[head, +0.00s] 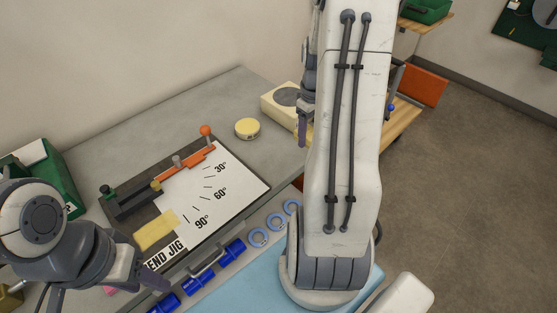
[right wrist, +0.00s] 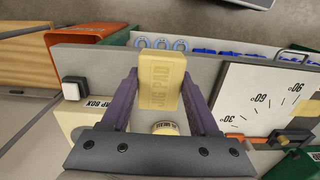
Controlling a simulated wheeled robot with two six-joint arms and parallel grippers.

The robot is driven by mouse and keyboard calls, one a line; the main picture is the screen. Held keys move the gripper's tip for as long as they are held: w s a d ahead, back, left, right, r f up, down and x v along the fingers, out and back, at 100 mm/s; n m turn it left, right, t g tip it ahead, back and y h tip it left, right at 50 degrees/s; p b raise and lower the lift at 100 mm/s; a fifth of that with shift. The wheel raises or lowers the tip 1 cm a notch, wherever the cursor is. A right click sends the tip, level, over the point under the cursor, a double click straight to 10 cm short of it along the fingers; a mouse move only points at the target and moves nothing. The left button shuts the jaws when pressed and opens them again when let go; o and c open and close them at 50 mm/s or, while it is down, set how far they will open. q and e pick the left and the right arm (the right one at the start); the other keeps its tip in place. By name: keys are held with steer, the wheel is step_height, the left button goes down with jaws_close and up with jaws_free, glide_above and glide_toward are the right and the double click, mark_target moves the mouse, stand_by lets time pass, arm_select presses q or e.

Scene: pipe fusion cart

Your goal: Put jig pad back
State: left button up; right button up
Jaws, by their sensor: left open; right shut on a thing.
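My right gripper (right wrist: 160,86) is shut on a pale yellow block (right wrist: 162,78) with raised lettering, seen between its purple fingers in the right wrist view. In the head view the right arm hides most of this gripper; a purple finger (head: 302,130) shows beside the arm, above the far right of the bench. The bend jig board (head: 244,186) lies on the bench, with angle marks and an orange lever (head: 195,158). A flat yellow pad (head: 155,230) lies at its lower left. My left gripper (head: 95,287) is open at the lower left.
A round cream tin (head: 248,129) and a cream box (head: 282,96) stand on the grey bench beyond the board. Blue fittings (head: 198,276) and blue rings (head: 275,221) lie along the front. A green bin (head: 58,180) stands at the left.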

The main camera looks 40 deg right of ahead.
steer(key=shift+s+d+r, duration=0.35)
steer(key=shift+s+d, duration=0.4)
steer(key=shift+d, duration=0.1)
steer(key=p, duration=0.3)
glide_above(279, 156)
step_height(279, 156, down, 7)
steer(key=shift+a+r, duration=0.1)
steer(key=shift+r, duration=0.05)
step_height(279, 156, down, 3)
steer(key=shift+f, duration=0.1)
steer(key=shift+f+p, duration=0.3)
steer(key=shift+f, duration=0.15)
steer(key=shift+f, duration=0.1)
steer(key=o, duration=1.3)
